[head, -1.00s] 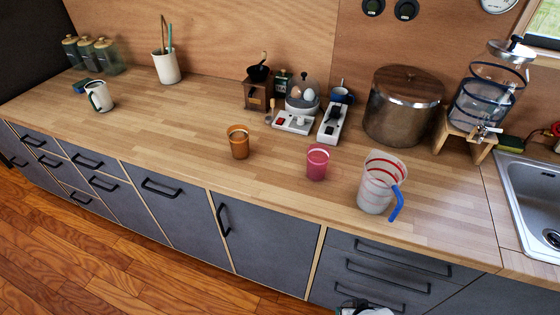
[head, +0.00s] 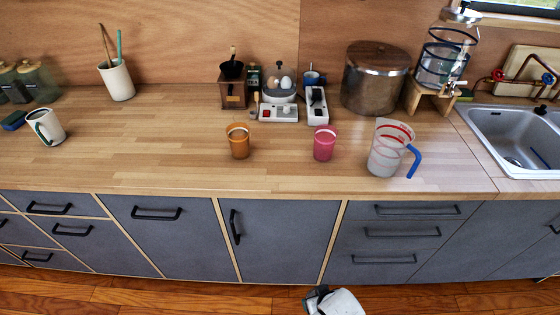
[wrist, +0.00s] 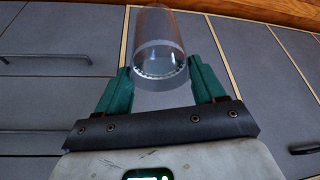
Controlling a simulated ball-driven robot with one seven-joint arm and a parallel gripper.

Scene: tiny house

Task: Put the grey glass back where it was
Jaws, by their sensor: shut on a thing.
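In the wrist view my gripper (wrist: 161,88) has its two green fingers on either side of a clear grey glass (wrist: 159,52) and is shut on it near its thick base. The glass is held in front of the grey cabinet fronts. In the head view only a white part of my arm (head: 338,301) shows at the bottom edge, below the counter; the fingers and the glass are hidden there. On the counter (head: 175,170) stand an orange cup (head: 238,142), a pink cup (head: 324,144) and a clear measuring jug (head: 388,150) with a blue handle.
A white mug (head: 47,127) stands at the left. A coffee grinder (head: 232,88), power strips and a lidded pot (head: 373,80) stand along the back. A sink (head: 515,140) is at the right. The counter's front strip and the space between white mug and orange cup are clear.

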